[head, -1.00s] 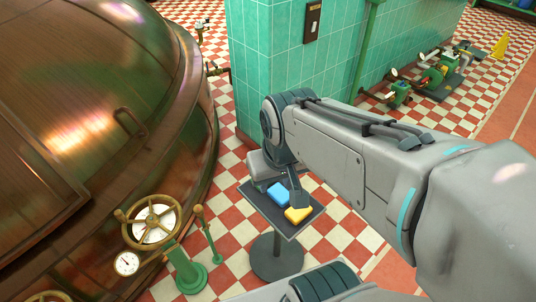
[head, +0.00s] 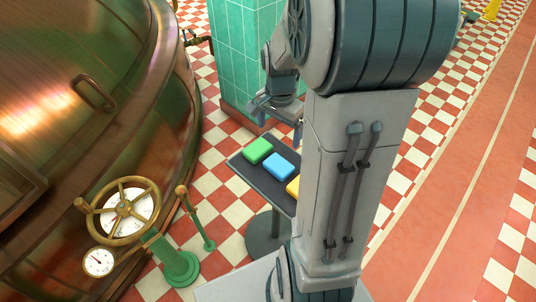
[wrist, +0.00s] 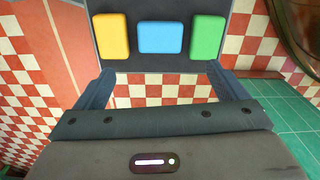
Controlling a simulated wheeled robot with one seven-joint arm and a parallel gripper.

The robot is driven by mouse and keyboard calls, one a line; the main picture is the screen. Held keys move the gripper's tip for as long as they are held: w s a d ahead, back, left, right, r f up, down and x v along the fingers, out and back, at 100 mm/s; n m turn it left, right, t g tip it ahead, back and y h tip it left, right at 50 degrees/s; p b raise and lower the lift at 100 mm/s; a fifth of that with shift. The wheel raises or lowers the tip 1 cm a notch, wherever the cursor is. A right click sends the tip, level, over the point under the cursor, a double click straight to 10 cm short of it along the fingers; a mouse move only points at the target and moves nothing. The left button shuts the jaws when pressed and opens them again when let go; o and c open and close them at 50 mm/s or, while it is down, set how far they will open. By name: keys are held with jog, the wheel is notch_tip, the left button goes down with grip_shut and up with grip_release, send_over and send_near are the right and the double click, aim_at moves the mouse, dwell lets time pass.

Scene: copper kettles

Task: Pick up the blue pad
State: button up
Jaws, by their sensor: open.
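The blue pad (head: 278,166) lies flat on a small dark table (head: 240,167), between a green pad (head: 258,150) and a yellow pad (head: 293,186). My arm partly hides the yellow pad in the head view. In the wrist view the blue pad (wrist: 160,37) is in the middle, with yellow on its left and green on its right. My gripper (head: 278,118) is open and empty, beyond the table's far edge in the head view. In the wrist view its two fingers (wrist: 161,72) spread on either side below the blue pad, apart from it.
A large copper kettle (head: 100,120) fills the left. A brass handwheel (head: 125,208), a gauge (head: 99,262) and a green post (head: 180,265) stand between it and the table. A green tiled pillar (head: 240,60) rises behind my gripper.

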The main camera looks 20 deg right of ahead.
notch_tip(320, 180, down, 3)
jog(key=d+m, duration=0.1)
jog(key=b, duration=0.2)
send_over(279, 164)
jog(key=f, duration=0.7)
jog(key=shift+d+f, duration=0.1)
jog(key=shift+d, duration=0.1)
jog(key=shift+a+f+b, duration=0.15)
jog(key=shift+f+b, duration=1)
jog(key=shift+f, duration=2)
jog(key=c, duration=0.8)
jog(key=shift+r, duration=0.15)
